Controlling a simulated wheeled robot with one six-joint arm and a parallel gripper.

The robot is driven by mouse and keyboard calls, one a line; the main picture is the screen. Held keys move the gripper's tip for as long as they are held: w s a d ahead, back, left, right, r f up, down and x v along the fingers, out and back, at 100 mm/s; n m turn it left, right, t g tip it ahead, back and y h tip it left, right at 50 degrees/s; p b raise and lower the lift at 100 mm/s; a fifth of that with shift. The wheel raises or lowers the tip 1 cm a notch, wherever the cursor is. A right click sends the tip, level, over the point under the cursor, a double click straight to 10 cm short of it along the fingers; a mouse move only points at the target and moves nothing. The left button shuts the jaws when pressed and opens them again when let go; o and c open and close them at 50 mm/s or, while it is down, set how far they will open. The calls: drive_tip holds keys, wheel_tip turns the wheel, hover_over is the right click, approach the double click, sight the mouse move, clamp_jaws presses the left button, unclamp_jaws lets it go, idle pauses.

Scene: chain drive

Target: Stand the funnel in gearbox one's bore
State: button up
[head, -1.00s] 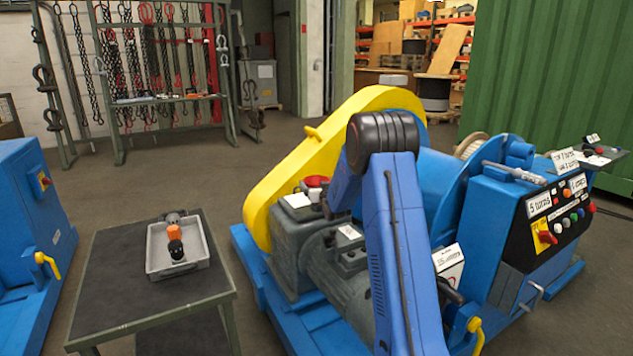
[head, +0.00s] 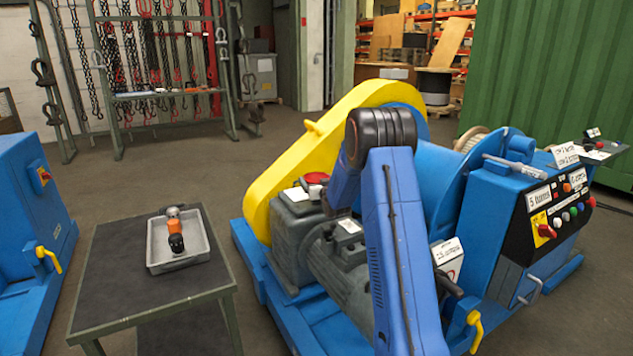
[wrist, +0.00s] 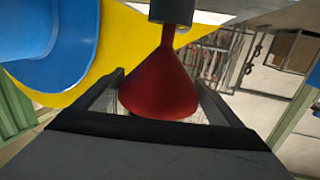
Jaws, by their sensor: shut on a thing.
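The red funnel (wrist: 160,85) is between my gripper's two dark fingers (wrist: 160,95) in the wrist view, which looks turned upside down. My gripper is shut on the funnel's wide cone. Its narrow spout meets a grey round collar (wrist: 172,10), apparently the bore; the spout's tip is hidden there, so I cannot tell how deep it sits. In the head view the red funnel (head: 316,178) shows above the grey gearbox (head: 302,212), beside the yellow chain guard (head: 277,165).
A blue winch drum (head: 440,185) and a control panel (head: 562,210) stand right of the gearbox. A dark table (head: 110,280) at left holds a grey tray (head: 205,262) with small orange and dark items. Floor behind the table is clear.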

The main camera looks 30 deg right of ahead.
drive_tip(key=shift+f, duration=0.15)
drive_tip(key=o, duration=0.8)
drive_tip(key=shift+o, duration=0.2)
drive_tip(key=shift+v, duration=1.45)
drive_tip(key=shift+s+a+f, duration=0.1)
drive_tip(key=shift+s+f, duration=0.4)
drive_tip(key=shift+s, duration=0.4)
drive_tip(key=v, duration=0.3)
drive_tip(key=shift+s+a+r, duration=0.2)
drive_tip(key=shift+s+r, duration=0.1)
drive_tip(key=shift+r, duration=0.1)
